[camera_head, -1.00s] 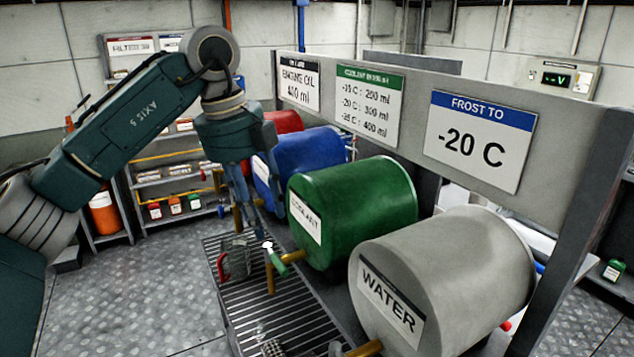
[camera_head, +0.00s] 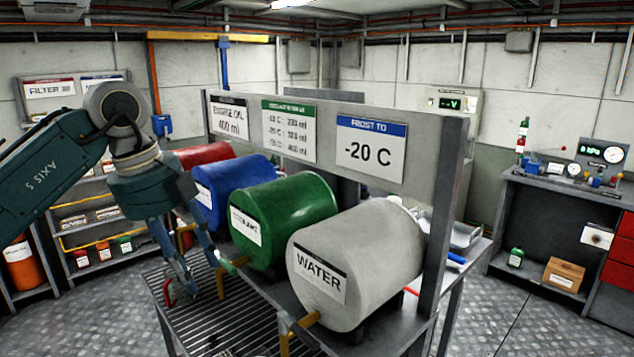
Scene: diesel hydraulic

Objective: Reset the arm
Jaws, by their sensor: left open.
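My left gripper (camera_head: 203,278) hangs fingers down at the left, in front of the drums. I cannot tell whether a finger touches the tap. A red handle (camera_head: 168,293) shows beside the left finger, low over the slatted rack (camera_head: 215,325). My right gripper is out of view.
A grey water drum (camera_head: 375,255), a blue drum (camera_head: 240,185) and a red drum (camera_head: 205,153) share the stand under a sign board (camera_head: 415,150). A workbench (camera_head: 560,188) with gauges stands at the right. The floor (camera_head: 520,320) between is clear.

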